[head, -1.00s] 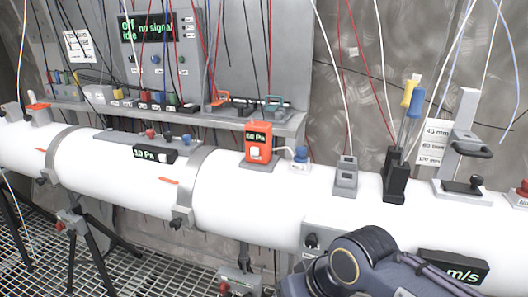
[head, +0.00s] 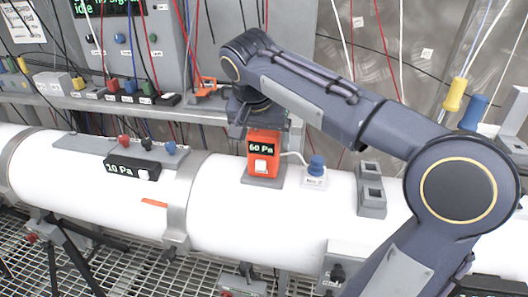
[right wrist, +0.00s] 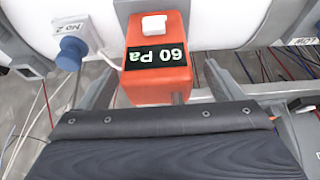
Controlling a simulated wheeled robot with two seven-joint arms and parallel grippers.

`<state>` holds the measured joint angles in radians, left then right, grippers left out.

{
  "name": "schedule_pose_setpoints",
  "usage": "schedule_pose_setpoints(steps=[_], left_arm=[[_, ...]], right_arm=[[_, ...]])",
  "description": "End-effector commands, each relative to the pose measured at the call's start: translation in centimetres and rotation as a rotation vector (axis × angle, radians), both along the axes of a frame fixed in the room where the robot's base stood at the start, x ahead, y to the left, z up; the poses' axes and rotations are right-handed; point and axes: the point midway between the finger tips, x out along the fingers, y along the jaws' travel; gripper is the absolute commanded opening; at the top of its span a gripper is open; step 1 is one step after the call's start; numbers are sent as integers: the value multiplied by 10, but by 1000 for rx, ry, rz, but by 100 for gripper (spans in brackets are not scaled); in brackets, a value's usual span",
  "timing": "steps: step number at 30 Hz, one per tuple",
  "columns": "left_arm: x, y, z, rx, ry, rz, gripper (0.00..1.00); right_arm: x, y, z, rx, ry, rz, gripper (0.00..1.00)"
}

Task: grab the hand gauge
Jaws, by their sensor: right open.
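The hand gauge is an orange box (head: 264,152) with a black "60 Pa" display and a white button. It stands upright on a grey plate on the white tube. In the right wrist view the gauge (right wrist: 157,65) shows upside down between the two grey fingers. My right gripper (right wrist: 160,88) is open, one finger on each side of the gauge, with gaps visible. In the head view the right gripper (head: 247,128) is at the gauge's top, behind and left of it, partly hidden. My left gripper is not in view.
A blue-capped fitting (head: 316,166) stands right of the gauge, joined by a thin white hose. A "10 Pa" box (head: 132,167) sits to the left on the tube. A grey shelf (head: 110,104) with several connectors runs behind. Cables hang around the arm.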

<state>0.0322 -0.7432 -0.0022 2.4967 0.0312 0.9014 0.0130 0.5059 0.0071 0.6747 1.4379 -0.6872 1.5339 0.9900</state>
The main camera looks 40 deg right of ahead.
Motion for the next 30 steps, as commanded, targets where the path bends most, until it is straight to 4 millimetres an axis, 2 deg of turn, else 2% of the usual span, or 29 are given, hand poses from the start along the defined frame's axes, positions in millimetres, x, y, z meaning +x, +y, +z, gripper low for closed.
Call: schedule_pose_setpoints(steps=[7, 16, 30], left_arm=[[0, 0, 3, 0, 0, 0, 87], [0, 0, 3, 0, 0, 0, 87], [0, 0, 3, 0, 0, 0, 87]], right_arm=[[5, -13, -33, 2, 4, -1, 87], [7, -15, -38, 2, 1, 1, 87], [7, -15, -37, 2, -1, 2, 28]])
